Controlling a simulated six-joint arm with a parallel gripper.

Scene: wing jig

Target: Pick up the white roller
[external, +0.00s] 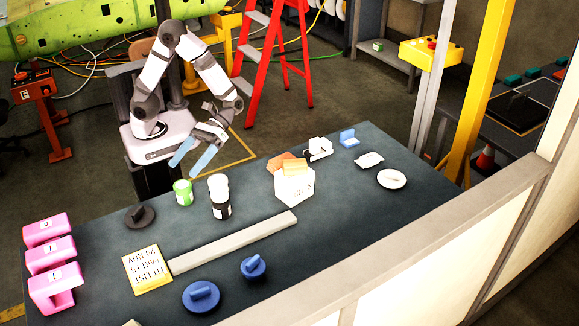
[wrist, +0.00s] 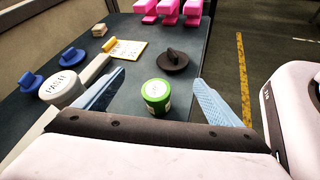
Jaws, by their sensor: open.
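What looks like the white roller (external: 319,148), a small white piece with a dark thin part beneath it, lies at the back of the table, right of a white box. It does not show in the wrist view. My gripper (external: 189,163) is open and empty at the table's back edge, well left of the roller. In the wrist view, its blue fingers (wrist: 159,76) are spread, with a green can (wrist: 154,96) seen between them. In the external view that can (external: 183,192) stands just in front of the fingers.
A dark bottle with a white cap (external: 219,195) stands beside the can. The white box (external: 294,187) with orange blocks (external: 287,164) stands between my gripper and the roller. A blue piece (external: 349,138) and white dish (external: 392,179) lie farther right. A long grey bar (external: 233,242) lies in front.

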